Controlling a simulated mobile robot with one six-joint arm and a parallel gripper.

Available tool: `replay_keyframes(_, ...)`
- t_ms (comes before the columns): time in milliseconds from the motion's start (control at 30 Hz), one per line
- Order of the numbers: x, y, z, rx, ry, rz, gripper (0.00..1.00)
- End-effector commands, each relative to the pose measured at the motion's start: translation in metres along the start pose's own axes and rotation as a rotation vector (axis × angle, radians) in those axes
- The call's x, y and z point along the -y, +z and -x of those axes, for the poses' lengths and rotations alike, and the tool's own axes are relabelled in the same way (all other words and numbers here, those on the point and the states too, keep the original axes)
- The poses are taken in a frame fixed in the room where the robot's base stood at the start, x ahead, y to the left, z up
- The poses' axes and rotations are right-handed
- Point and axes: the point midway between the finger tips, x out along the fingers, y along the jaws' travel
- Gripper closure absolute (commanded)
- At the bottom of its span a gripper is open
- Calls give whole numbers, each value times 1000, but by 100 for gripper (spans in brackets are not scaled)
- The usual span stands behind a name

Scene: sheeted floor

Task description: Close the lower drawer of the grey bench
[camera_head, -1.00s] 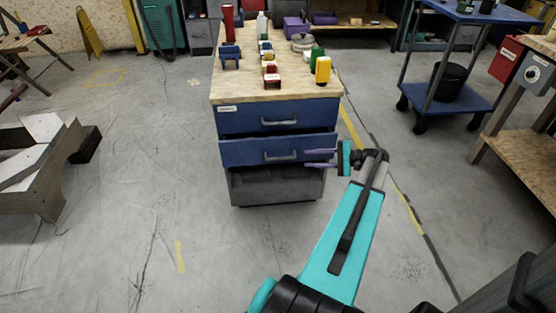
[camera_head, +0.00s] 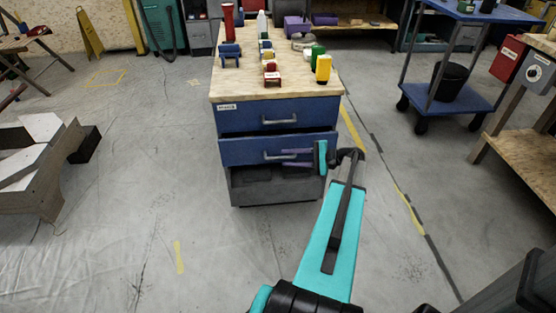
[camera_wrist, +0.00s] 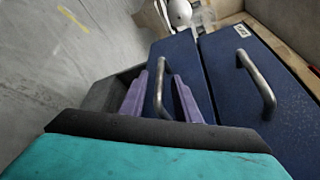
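The bench (camera_head: 285,85) has a wooden top and two blue drawer fronts above a dark grey base. The lower drawer (camera_head: 238,152) stands out a little from the body, with a dark gap above its front; its front also shows in the wrist view (camera_wrist: 182,52). Its metal handle (camera_head: 272,156) runs across the front. My gripper (camera_head: 284,157) is at the right part of this handle. In the wrist view my two purple fingers (camera_wrist: 160,97) are apart, with the handle (camera_wrist: 158,78) between them. Whether they touch it cannot be told.
The upper drawer (camera_head: 238,117) looks shut, with its own handle. Toy-like blocks and a red cylinder (camera_head: 229,22) stand on the bench top. A blue cart (camera_head: 450,95) stands at the right, a wooden piece (camera_head: 35,175) at the left. The floor in front is clear.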

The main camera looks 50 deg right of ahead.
Motion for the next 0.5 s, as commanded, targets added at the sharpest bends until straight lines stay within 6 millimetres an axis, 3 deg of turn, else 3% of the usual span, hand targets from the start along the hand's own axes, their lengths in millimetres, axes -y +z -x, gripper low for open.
replay_keyframes(300, -1, 0, -40, 1, 0, 1, 70)
replay_keyframes(500, 0, 0, -48, -1, -1, 0, 70)
